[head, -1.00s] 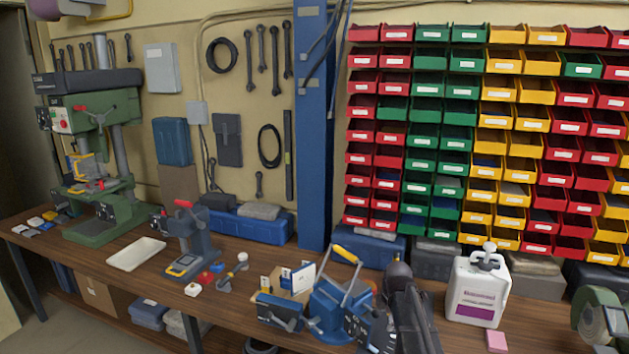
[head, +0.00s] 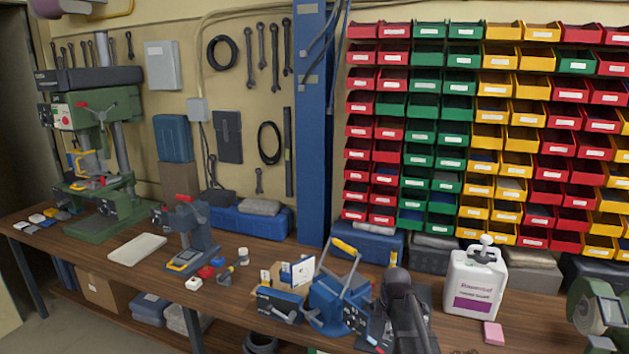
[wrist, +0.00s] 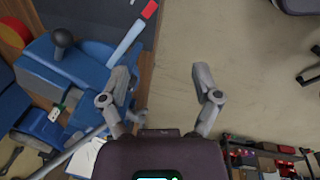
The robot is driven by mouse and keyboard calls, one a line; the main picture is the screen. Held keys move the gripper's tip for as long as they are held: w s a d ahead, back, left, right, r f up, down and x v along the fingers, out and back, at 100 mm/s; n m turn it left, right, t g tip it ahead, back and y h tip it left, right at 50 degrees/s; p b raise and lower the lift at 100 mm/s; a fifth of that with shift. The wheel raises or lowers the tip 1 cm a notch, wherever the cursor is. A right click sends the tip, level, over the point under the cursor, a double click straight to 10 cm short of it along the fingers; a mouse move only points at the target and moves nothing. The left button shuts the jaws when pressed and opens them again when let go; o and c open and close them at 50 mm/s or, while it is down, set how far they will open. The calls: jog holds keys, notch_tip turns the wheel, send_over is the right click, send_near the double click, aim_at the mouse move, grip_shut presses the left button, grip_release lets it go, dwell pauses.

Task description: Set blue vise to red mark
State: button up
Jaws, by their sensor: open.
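The blue vise (head: 335,303) stands on the wooden workbench near its front edge in the head view, with a grey lever and yellow grip (head: 344,246) rising from it. In the wrist view, blue machine parts (wrist: 65,75) with a black knob fill the left side. A strip there (wrist: 128,40) has white, blue and red parts; I cannot tell whether its red end is the red mark. My gripper (wrist: 163,97) is open and empty, its fingers spread beside the blue parts, over the floor and bench edge. In the head view, my dark arm hides the gripper.
A white jug (head: 474,285) and a pink block (head: 493,333) stand right of my arm. A blue box-like device (head: 279,304) sits left of the vise. Farther left are a grey and red tool (head: 188,235) and a white tray (head: 137,248). A blue post (head: 314,140) rises behind.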

jog(key=s+a+f+m+g+b, duration=0.1)
jog(key=s+a+f+m+b, duration=0.1)
jog(key=s+m, duration=0.6)
jog(key=s+a+f+m+b, duration=0.1)
jog(key=s+f+m+b, duration=0.4)
jog(key=s+m, duration=0.3)
jog(key=shift+s+a+f+m+g, duration=0.3)
jog(key=shift+s+a+f+g, duration=0.1)
jog(key=shift+s, duration=0.8)
